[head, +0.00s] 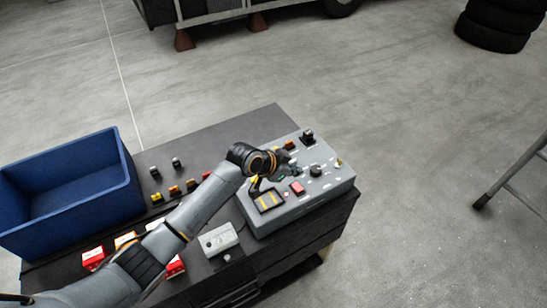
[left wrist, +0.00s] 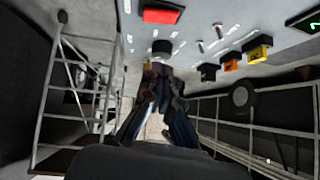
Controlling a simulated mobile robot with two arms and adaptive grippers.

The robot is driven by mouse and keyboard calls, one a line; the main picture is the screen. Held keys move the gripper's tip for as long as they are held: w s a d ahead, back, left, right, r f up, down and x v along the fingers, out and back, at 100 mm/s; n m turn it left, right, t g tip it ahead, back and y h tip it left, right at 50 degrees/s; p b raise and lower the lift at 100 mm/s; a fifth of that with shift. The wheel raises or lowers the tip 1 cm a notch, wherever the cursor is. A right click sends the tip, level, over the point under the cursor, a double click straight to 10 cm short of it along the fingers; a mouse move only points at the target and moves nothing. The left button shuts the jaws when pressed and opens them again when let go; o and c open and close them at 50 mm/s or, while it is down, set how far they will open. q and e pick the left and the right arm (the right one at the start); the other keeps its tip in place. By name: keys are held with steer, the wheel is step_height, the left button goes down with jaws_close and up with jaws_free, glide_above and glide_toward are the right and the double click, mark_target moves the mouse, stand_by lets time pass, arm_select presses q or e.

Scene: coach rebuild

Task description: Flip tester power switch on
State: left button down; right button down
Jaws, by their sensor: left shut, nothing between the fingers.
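The tester is a grey box (head: 325,195) with a sloped control panel, on the right end of the dark bench. Its panel carries a red button (head: 297,188), a black knob (head: 316,170), small toggles and colored sockets. The panel also fills the top of the left wrist view (left wrist: 205,20). My left gripper (head: 286,168) is over the panel, shut and empty. In the left wrist view its fingertips (left wrist: 160,72) point at a black knob-like part (left wrist: 162,47); contact cannot be told. I cannot tell which part is the power switch. My right gripper is not in view.
A blue bin (head: 70,185) stands at the bench's left end. Red and white boxes (head: 94,259), a light grey box (head: 218,239) and several small colored connectors (head: 175,190) lie on the bench (head: 225,130). Stacked tires (head: 490,25) stand at the far right.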

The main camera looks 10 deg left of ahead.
arm_select(q)
steer(key=w+a+b+v, duration=0.1)
steer(key=b+v, duration=0.1)
steer(key=v, duration=0.7)
steer(key=shift+a+f, duration=0.15)
steer(key=shift+a, duration=0.1)
steer(key=shift+w+d, duration=0.1)
steer(key=shift+f, duration=0.1)
